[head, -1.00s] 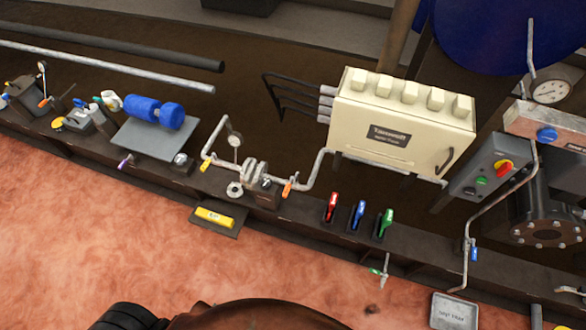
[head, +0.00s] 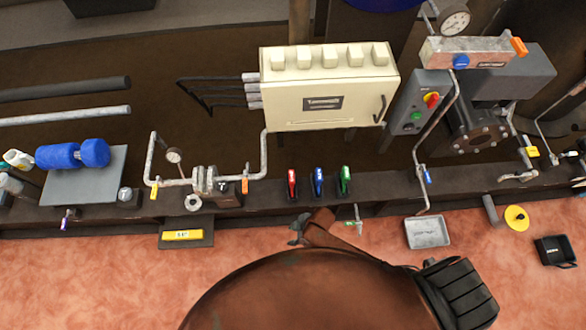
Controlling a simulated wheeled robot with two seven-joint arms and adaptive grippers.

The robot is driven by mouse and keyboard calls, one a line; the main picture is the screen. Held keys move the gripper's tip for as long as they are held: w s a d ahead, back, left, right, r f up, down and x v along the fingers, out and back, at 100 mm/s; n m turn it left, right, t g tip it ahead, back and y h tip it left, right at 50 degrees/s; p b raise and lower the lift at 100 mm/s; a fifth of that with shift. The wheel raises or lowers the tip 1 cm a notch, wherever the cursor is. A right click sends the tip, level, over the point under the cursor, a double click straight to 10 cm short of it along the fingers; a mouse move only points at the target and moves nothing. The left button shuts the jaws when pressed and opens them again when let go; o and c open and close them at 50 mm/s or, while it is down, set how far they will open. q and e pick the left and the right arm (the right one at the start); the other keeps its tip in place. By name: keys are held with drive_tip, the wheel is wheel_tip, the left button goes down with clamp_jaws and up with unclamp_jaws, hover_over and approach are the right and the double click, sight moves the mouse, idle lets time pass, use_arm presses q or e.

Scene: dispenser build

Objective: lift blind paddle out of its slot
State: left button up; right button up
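A pair of pale pipe flanges (head: 205,180) stands in the pipe run at the left of the skid in the head view. A round ring with a hole (head: 193,203) shows just below them. I cannot tell which part is the blind paddle or its slot. My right gripper (head: 297,233) shows small at the lower middle, in front of the skid edge and to the right of the flanges, well apart from them. Its grey fingertips are too small to tell whether they are open. My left gripper is not in view.
A cream electrical box (head: 330,88) stands behind red (head: 291,185), blue (head: 318,182) and green (head: 344,181) levers. A grey tray (head: 428,233) lies at the right.

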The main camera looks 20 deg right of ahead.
drive_tip(key=w+a+r+n+p, duration=0.2)
drive_tip(key=w+a+r+n, duration=0.3)
drive_tip(key=w+r+n, duration=0.15)
wheel_tip(320, 180, up, 16)
drive_tip(key=n+g+h+p, duration=0.2)
drive_tip(key=n+h+p, duration=0.2)
drive_tip(key=n, duration=0.9)
hover_over(292, 176)
drive_tip(key=shift+s+a+r, duration=0.15)
drive_tip(key=shift+s+a, duration=0.1)
drive_tip(key=shift+a, duration=0.1)
drive_tip(key=shift+w+d, duration=0.25)
drive_tip(key=shift+d, duration=0.05)
drive_tip(key=shift+f, duration=0.3)
wheel_tip(292, 176, down, 7)
drive_tip(key=shift+r+b, duration=0.1)
drive_tip(key=shift+b, duration=1.05)
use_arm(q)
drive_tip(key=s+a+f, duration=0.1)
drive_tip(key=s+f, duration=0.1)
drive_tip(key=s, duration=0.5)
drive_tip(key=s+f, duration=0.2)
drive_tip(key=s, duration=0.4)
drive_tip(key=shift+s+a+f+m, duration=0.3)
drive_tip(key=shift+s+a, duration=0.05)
use_arm(e)
drive_tip(key=shift+c, duration=0.4)
